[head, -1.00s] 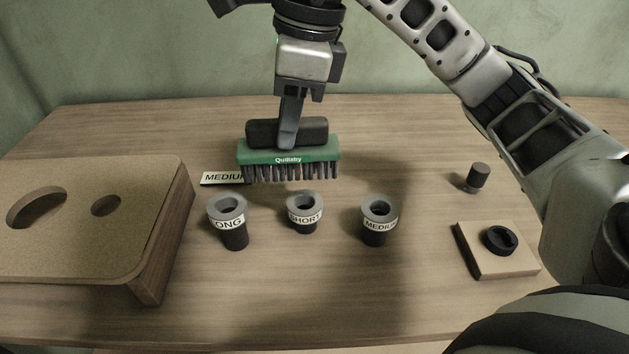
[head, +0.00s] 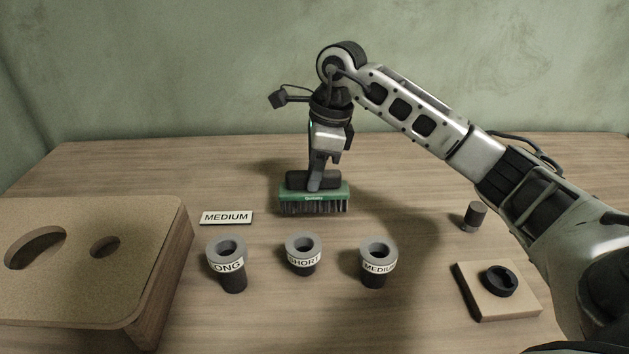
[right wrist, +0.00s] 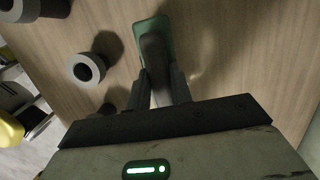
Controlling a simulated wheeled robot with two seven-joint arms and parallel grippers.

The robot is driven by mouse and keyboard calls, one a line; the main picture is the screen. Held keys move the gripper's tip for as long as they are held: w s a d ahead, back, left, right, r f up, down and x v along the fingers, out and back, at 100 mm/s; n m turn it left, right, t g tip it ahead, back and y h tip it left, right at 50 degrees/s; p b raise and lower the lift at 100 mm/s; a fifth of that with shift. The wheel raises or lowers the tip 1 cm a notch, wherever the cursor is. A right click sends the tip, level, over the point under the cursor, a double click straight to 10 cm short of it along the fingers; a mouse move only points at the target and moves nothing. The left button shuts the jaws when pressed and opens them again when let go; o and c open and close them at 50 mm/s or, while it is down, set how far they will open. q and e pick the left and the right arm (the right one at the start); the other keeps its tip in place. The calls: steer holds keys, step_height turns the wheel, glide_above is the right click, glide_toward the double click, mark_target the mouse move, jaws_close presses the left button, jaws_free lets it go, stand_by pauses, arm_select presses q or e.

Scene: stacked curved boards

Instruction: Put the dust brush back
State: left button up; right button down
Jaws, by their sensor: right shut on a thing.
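The dust brush (head: 313,198) has a green body, dark bristles pointing down and a black handle on top. My right gripper (head: 314,185) is shut on that handle and holds the brush upright toward the back of the table, behind the row of cups. Whether the bristles touch the table I cannot tell. In the right wrist view the brush (right wrist: 152,32) sits between the fingers of my right gripper (right wrist: 160,85), which partly hide it. My left gripper is in neither view.
Three labelled cups, LONG (head: 230,268), SHORT (head: 303,256) and MEDIUM (head: 376,266), stand in front. A MEDIUM card (head: 227,217) lies behind them. A board stack (head: 80,285) with holes is left. A small dark cylinder (head: 474,216) and a square block (head: 498,308) are right.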

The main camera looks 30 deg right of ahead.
steer(key=shift+d+x, duration=0.2)
steer(key=shift+x, duration=0.95)
steer(key=shift+s+f, duration=0.2)
steer(key=shift+f, duration=0.05)
steer(key=c, duration=1.3)
jaws_free()
steer(key=shift+o, duration=0.2)
steer(key=v, duration=1.2)
steer(key=shift+w+r, duration=0.1)
steer(key=shift+r, duration=0.05)
